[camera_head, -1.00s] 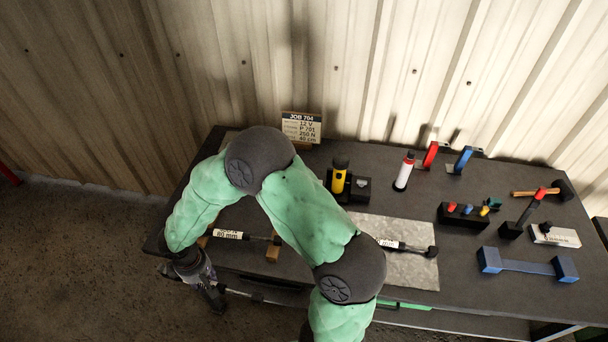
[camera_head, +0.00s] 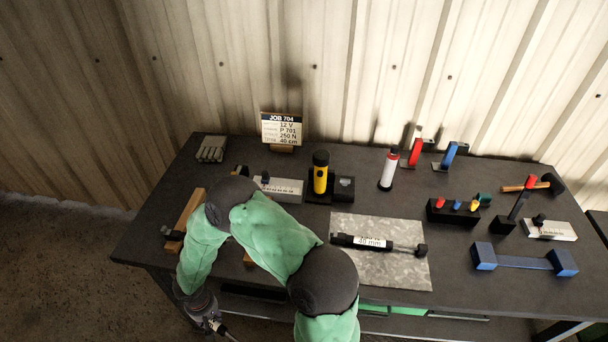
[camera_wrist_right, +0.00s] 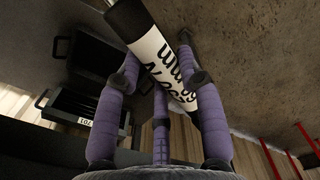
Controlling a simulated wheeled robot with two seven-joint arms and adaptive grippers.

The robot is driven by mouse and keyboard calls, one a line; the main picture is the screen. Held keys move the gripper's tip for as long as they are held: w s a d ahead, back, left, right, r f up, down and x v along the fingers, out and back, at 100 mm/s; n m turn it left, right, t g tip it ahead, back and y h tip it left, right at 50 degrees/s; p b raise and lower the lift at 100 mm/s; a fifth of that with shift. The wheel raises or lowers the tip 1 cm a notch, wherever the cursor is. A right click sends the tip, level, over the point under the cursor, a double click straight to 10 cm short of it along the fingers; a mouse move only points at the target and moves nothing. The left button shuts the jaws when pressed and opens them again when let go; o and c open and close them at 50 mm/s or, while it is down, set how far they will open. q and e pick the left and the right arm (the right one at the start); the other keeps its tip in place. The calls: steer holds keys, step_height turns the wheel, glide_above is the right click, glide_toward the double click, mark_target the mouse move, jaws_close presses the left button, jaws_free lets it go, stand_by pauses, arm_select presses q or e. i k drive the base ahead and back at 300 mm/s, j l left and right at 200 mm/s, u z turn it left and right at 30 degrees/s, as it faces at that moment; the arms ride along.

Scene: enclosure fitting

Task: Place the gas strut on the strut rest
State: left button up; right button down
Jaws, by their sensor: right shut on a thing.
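My right gripper (camera_head: 208,322) hangs low beyond the bench's front left edge. In the right wrist view its fingers (camera_wrist_right: 165,85) are shut around a black gas strut with a white label (camera_wrist_right: 170,62); its lower end passes behind a finger. Another black strut with a white label (camera_head: 372,242) lies on the grey speckled mat. Wooden blocks (camera_head: 188,215) stand at the bench's left, partly hidden by my right arm. A blue piece with two raised end blocks (camera_head: 525,265) lies at the right; I cannot tell which is the strut rest. My left gripper is out of view.
A job sign (camera_head: 282,130), a yellow-and-black cylinder (camera_head: 320,178) and a white-and-red cylinder (camera_head: 389,170) stand along the back. A hammer (camera_head: 540,185) and a black block with coloured pieces (camera_head: 455,210) are at right. Dark handled bins (camera_wrist_right: 85,110) show in the wrist view.

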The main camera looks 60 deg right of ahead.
mark_target(527, 256)
steer(key=k+l+z, duration=0.1)
steer(key=k+l, duration=0.15)
steer(key=k, duration=0.25)
steer(key=k+l+z, duration=0.1)
steer(key=k+l, duration=0.2)
steer(key=k, duration=0.15)
steer(key=k+l+z, duration=0.15)
steer(key=k+l, duration=0.15)
steer(key=k, duration=0.15)
